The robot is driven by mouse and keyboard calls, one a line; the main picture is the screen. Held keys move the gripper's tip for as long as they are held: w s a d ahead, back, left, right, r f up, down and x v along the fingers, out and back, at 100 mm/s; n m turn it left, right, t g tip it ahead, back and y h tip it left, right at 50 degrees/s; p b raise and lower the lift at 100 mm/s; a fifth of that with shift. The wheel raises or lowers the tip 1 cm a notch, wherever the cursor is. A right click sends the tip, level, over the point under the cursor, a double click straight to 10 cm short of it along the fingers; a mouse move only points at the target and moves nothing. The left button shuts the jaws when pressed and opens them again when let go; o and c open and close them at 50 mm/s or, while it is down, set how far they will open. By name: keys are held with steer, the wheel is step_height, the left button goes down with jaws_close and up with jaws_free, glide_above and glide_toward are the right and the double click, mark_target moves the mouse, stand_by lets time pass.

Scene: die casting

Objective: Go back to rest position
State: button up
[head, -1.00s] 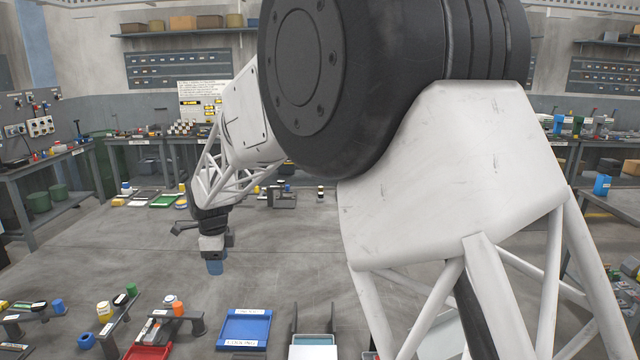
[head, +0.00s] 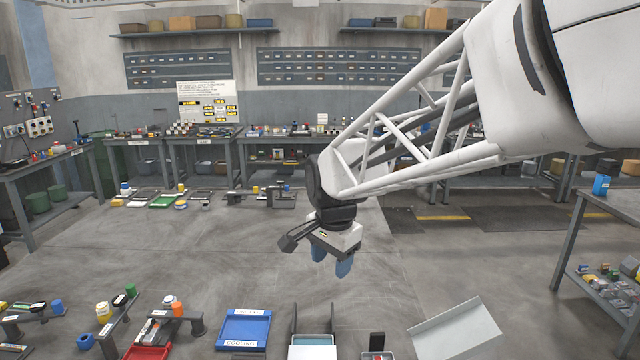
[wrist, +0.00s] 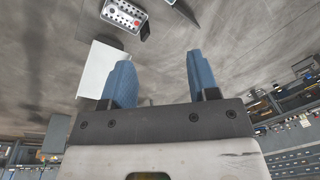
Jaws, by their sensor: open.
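My gripper (head: 332,262) hangs over the middle of the grey table, well above its surface, with its blue fingers pointing down. In the wrist view the two blue fingers of my gripper (wrist: 160,75) are spread apart with nothing between them. My arm reaches in from the upper right of the head view.
A blue tray (head: 243,329) and a red tray (head: 147,352) lie along the table's near edge, with a pale sloped plate (head: 455,330) at the right. Small tools stand along the back. The table's middle (head: 220,250) is clear. A side bench (head: 590,270) stands at the far right.

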steer(key=s+d+f+n, duration=0.1)
steer(key=s+d+n, duration=0.3)
steer(key=s+d, duration=0.4)
steer(key=s+d+f+n+t, duration=0.1)
steer(key=s+d+n, duration=0.3)
steer(key=s, duration=1.2)
steer(key=d+f, duration=0.1)
steer(key=d, duration=0.3)
steer(key=shift+s+f+h, duration=0.15)
steer(key=shift+s+h, duration=0.1)
steer(key=shift+h, duration=0.05)
steer(key=shift+d, duration=0.1)
stand_by(0.5)
